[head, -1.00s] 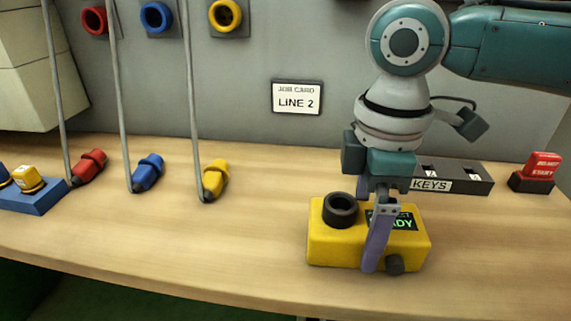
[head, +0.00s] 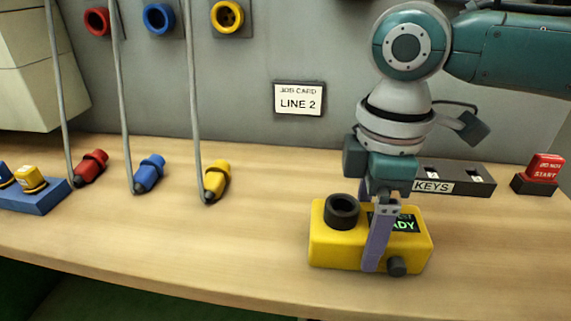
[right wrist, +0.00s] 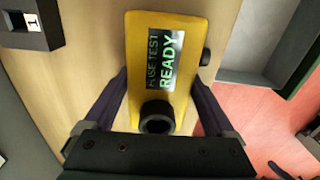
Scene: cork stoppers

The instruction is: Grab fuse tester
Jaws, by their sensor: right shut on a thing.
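The fuse tester (head: 335,245) is a yellow box on the bench at the right of the head view. It has a black round socket on top, a dark knob on its front and a screen with green text. The right wrist view shows the tester (right wrist: 143,55) with the words FUSE TEST READY. My right gripper (head: 377,255) comes down over it from above and is shut on it. One purple finger lies across the tester's front face; the other is mostly hidden behind. In the wrist view the fingers stand on either side of the box. My left gripper is not in view.
A KEYS box (head: 455,178) and a red DO NOT START block (head: 545,167) stand behind to the right. Red (head: 91,166), blue (head: 149,173) and yellow (head: 217,180) plugs on cables lie at left, near a blue tray (head: 38,198). The bench between is clear.

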